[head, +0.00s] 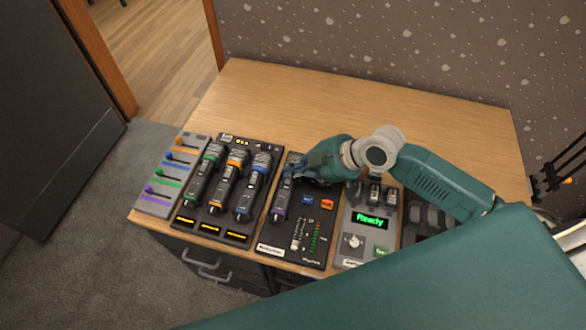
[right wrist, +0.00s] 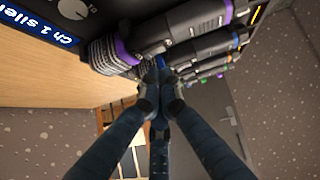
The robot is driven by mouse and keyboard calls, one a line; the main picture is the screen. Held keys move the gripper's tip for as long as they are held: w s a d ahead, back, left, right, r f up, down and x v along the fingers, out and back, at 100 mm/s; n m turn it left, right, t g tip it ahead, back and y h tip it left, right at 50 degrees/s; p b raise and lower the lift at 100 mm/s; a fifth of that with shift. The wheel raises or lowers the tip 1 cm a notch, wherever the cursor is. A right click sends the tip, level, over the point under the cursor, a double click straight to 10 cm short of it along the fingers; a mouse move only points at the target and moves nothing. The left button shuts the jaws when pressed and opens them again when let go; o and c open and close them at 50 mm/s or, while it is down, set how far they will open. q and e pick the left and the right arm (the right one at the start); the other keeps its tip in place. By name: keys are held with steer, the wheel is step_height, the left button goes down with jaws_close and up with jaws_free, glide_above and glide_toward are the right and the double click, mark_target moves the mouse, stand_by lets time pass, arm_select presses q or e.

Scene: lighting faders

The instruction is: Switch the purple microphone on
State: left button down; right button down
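The purple microphone (head: 281,207) lies on a black panel (head: 268,240) in the head view. Its upper end is hidden by my right gripper (head: 300,172). In the right wrist view the purple microphone (right wrist: 183,27) crosses the top, with a purple ring near its mesh head and another at its far end. My right gripper (right wrist: 165,78) has its fingers drawn together, tips close beside the microphone's body. No object shows clearly between them, and I cannot tell whether they touch the microphone. The switch cannot be made out. My left gripper is not in view.
Left of the panel, a stand (head: 210,226) holds green-, orange- and blue-ringed microphones. A grey fader board (head: 152,204) is at far left. The black panel has blue and orange buttons and level lights. A grey unit (head: 352,257) reading "Ready" is right. The wooden table's back (head: 270,95) is clear.

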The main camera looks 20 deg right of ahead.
steer(key=shift+d+f, duration=0.1)
steer(key=shift+f, duration=0.5)
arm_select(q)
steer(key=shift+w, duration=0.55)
arm_select(e)
steer(key=shift+w+d+f, duration=0.15)
steer(key=shift+w+f, duration=0.1)
steer(key=shift+f, duration=0.1)
steer(key=shift+s+a+r+p, duration=0.1)
steer(key=shift+s+a+p, duration=0.2)
steer(key=shift+s+p, duration=0.15)
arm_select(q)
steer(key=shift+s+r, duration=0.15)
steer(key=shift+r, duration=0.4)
arm_select(e)
steer(key=shift+s+a, duration=0.2)
steer(key=shift+s, duration=0.1)
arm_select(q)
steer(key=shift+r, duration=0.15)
